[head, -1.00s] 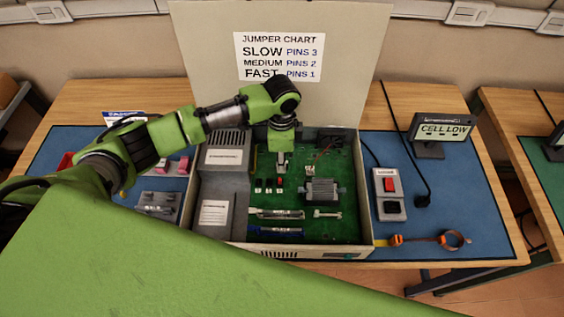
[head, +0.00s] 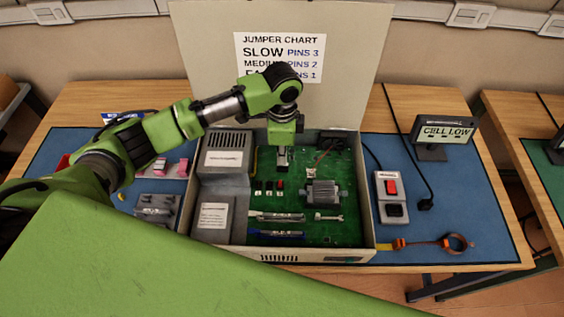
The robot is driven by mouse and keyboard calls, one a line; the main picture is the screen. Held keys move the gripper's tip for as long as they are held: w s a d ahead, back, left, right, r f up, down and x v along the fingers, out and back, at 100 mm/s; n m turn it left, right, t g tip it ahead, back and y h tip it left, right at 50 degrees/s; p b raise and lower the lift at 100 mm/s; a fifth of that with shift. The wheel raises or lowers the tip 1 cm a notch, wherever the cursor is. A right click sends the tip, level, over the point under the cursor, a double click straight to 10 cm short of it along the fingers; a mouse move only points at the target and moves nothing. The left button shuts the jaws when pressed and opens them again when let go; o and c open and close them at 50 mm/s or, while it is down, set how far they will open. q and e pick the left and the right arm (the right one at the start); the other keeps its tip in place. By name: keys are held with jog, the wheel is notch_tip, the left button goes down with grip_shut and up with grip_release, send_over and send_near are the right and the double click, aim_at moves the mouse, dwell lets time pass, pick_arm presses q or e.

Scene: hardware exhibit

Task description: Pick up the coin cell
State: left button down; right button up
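My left gripper (head: 282,158) hangs pointing down over the back part of the green circuit board (head: 340,232) inside the open case. It is small and dark here, and I cannot tell whether its fingers are open or shut. I cannot make out a coin cell; the gripper and wrist cover the part of the board behind them. The display sign (head: 443,132) at the right reads "CELL LOW". My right gripper is not in view.
The case's raised lid (head: 210,50) with a jumper chart stands behind my arm. Grey housings (head: 221,180) fill the case's left side. A grey box with a red switch (head: 391,190) and an orange strap (head: 425,241) lie on the blue mat at right.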

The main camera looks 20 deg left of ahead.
pick_arm(q)
jog(key=s+d+r+b, duration=0.2)
jog(key=s+d+r, duration=0.6)
jog(key=d+r, duration=0.2)
jog(key=shift+s+d, duration=0.3)
jog(key=shift+d, duration=0.3)
jog(key=shift+f, duration=0.1)
